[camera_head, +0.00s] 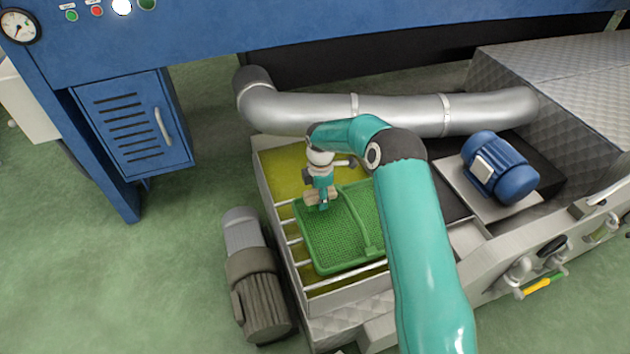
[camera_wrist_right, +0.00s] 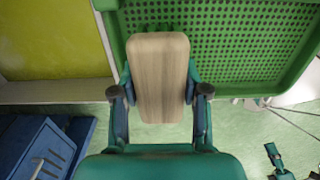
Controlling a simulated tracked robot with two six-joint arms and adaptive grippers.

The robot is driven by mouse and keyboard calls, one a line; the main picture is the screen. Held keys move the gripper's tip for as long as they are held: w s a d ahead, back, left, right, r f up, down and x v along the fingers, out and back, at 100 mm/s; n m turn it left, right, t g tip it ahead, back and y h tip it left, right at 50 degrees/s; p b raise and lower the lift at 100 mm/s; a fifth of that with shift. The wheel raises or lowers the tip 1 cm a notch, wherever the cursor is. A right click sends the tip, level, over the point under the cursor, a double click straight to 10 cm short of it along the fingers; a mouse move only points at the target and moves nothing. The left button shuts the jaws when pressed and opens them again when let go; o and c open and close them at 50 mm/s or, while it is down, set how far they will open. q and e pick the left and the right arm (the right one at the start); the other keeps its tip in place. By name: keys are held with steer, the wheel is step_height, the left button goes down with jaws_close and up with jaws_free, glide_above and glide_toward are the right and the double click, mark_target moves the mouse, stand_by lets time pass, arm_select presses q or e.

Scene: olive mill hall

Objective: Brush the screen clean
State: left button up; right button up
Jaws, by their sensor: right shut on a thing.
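The screen is a green perforated tray (camera_head: 340,232) with a raised rim and a cross rib. It lies on metal bars over an open tank. It also fills the upper right of the right wrist view (camera_wrist_right: 225,40). My right gripper (camera_head: 321,198) is over the screen's upper left part. It is shut on a brush with a pale wooden back (camera_wrist_right: 160,75); the fingers grip its two long sides. The bristles are mostly hidden under the wood, and I cannot tell whether they touch the mesh. No distinct dirt shows on the visible mesh. My left gripper is not in view.
The metal tank (camera_head: 279,246) holds yellow-green liquid. A silver pipe (camera_head: 400,113) runs behind it. A blue motor (camera_head: 499,166) stands to the right, a grey motor (camera_head: 256,275) to the left. A blue cabinet (camera_head: 135,122) is at the left; green floor beside it is free.

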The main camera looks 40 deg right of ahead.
steer(key=shift+w+r, duration=0.15)
steer(key=shift+r, duration=0.35)
steer(key=shift+a+r+p, duration=0.1)
steer(key=shift+r+p, duration=1.1)
steer(key=shift+r, duration=0.75)
